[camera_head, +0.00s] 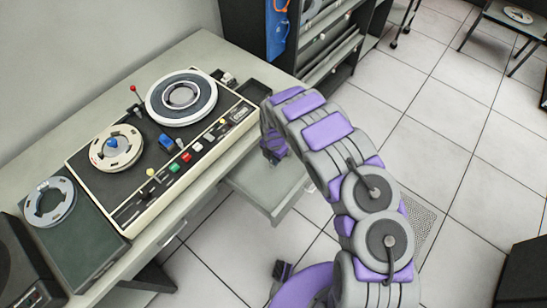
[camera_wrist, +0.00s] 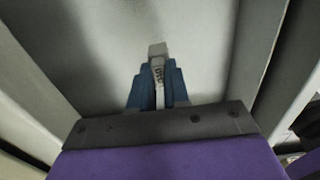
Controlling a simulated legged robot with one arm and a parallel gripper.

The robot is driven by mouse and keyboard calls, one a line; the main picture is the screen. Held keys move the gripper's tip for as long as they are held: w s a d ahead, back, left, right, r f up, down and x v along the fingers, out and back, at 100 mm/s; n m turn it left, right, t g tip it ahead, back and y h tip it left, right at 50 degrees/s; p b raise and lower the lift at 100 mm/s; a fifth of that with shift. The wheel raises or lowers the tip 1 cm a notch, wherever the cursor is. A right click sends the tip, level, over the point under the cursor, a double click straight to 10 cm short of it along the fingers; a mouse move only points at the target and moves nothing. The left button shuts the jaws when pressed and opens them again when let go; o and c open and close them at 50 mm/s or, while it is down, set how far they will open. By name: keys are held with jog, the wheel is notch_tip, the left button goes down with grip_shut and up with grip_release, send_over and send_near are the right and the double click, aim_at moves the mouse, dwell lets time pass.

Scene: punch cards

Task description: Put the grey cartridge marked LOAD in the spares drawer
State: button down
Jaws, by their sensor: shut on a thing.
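The grey cartridge (camera_wrist: 157,50) is pinched upright between the two blue fingers of my gripper (camera_wrist: 157,75) in the wrist view. Dark lettering shows on its side, partly covered by the fingers and too small to read surely. In the head view my gripper (camera_head: 274,154) is over the open drawer (camera_head: 268,190) below the desk's right edge; the cartridge is hidden there by my arm. The wrist view looks down into the pale drawer (camera_wrist: 100,45), with walls on both sides. I cannot tell whether the cartridge touches the drawer floor.
The desk (camera_head: 200,62) carries a tape machine (camera_head: 150,165) with reels and coloured buttons beside the drawer. A dark shelf rack (camera_head: 335,45) stands behind. The tiled floor to the right is mostly clear, with a small table (camera_head: 515,22) far off.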

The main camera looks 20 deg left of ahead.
jog(key=shift+f, duration=1.3)
jog(key=shift+p, duration=0.45)
dwell(0.7)
jog(key=shift+f+b, duration=0.35)
jog(key=shift+f, duration=0.75)
jog(key=c, duration=1)
grip_release()
jog(key=shift+c, duration=1)
notch_tip(320, 180, up, 8)
jog(key=p, duration=0.9)
